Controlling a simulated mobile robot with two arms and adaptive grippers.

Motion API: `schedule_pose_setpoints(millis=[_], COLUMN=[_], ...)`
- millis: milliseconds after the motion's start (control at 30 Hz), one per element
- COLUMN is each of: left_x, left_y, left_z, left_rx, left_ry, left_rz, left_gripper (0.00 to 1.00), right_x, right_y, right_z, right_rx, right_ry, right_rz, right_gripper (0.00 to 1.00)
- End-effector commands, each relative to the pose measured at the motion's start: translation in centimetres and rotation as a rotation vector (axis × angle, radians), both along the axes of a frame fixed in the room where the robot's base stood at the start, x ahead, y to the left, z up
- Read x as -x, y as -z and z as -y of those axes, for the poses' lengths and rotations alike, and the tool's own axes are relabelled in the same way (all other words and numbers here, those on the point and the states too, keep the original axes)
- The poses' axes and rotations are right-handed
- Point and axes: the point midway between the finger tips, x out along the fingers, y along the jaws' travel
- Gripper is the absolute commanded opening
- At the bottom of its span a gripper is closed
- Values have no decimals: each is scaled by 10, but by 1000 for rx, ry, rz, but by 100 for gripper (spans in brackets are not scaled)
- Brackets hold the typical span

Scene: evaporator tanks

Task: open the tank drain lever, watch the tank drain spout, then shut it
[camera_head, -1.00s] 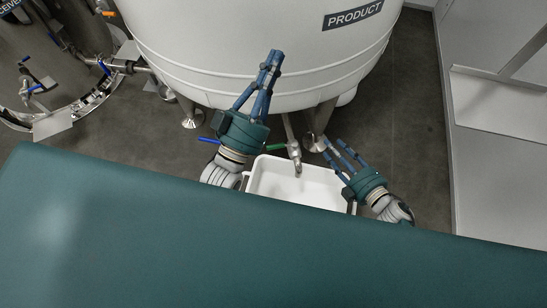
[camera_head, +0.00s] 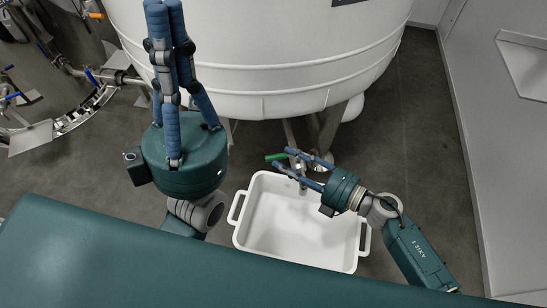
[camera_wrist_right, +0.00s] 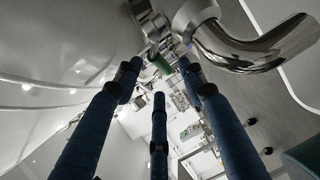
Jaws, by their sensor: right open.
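The white tank (camera_head: 260,60) fills the top of the head view. The green drain lever (camera_head: 276,157) sticks out to the left under it. It also shows in the right wrist view (camera_wrist_right: 162,65), just beyond and between my fingertips. The metal drain spout (camera_wrist_right: 262,48) curves to the right there; no liquid shows coming from it. My right gripper (camera_head: 291,162) is open and empty, its fingers beside the lever; contact cannot be told. My left gripper (camera_head: 165,5) points up in front of the tank, its fingers close together, with nothing seen in them.
A white two-handled tub (camera_head: 300,235) stands below the spout and looks empty. Tank legs (camera_head: 326,130) stand behind it. Pipes and valves (camera_head: 95,85) lie at the left, a grey wall panel (camera_head: 495,150) at the right. Floor right of the tub is clear.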

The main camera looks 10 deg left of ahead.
Motion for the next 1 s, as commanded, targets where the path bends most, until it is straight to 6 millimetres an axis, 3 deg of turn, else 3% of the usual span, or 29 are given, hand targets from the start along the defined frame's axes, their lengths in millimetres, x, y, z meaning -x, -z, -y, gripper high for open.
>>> schedule_pose_setpoints(millis=[100, 300, 667, 867, 1000], left_x=[-1, -2, -3, -3, -3], left_y=[-1, -5, -6, -7, -7], left_z=[1, 2, 2, 2, 2], left_rx=[-2, -5, -7, -7, -6], left_ry=[-1, -2, -1, -1, -1], left_rz=[23, 45, 45, 46, 47], left_gripper=[0, 0, 0, 0, 0], right_x=[-9, -18, -19, -19, -19], right_y=[5, 7, 7, 7, 7], right_z=[-21, -41, -46, -45, -45], right_rx=[-2, -1, 0, 0, -1], right_ry=[0, 2, 2, 2, 2], right_rz=[1, -1, -2, -2, -3], right_gripper=[40, 40, 40, 2, 0])
